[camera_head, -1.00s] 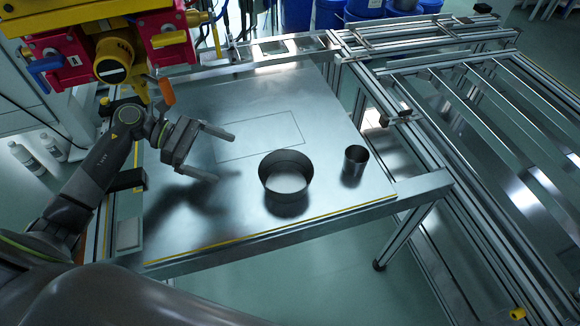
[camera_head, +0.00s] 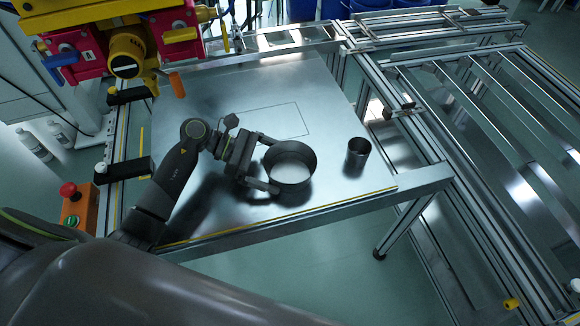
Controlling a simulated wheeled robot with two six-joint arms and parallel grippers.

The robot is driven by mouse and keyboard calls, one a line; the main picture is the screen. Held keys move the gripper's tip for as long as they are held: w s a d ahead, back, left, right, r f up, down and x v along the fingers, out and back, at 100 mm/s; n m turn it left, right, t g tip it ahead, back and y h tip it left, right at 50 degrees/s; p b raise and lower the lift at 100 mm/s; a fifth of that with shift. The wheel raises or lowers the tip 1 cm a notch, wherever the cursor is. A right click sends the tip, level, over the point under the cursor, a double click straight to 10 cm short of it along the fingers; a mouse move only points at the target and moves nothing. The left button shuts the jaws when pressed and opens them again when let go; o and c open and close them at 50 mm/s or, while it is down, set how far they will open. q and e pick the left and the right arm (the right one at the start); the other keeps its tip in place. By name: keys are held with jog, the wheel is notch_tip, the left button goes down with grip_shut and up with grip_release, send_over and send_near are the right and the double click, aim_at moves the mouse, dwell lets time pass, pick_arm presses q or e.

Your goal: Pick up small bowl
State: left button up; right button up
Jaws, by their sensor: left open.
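A round metal bowl (camera_head: 291,176) stands upright on the steel table (camera_head: 225,100), near its front edge. My left gripper (camera_head: 275,164) comes in from the left and is open. Its two fingers point right at the bowl, one at the bowl's far left side and one at its near left side. I cannot tell whether the fingers touch the bowl. My right gripper is not in view.
A small metal cup (camera_head: 358,153) stands to the right of the bowl. A red and yellow machine (camera_head: 125,45) hangs at the upper left. Metal rail frames (camera_head: 470,110) lie to the right. The table's back half is clear.

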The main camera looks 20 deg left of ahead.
aim_at(290, 169)
pick_arm(q)
jog(key=shift+x, duration=1.35)
jog(key=shift+c, duration=0.3)
jog(key=c, duration=0.7)
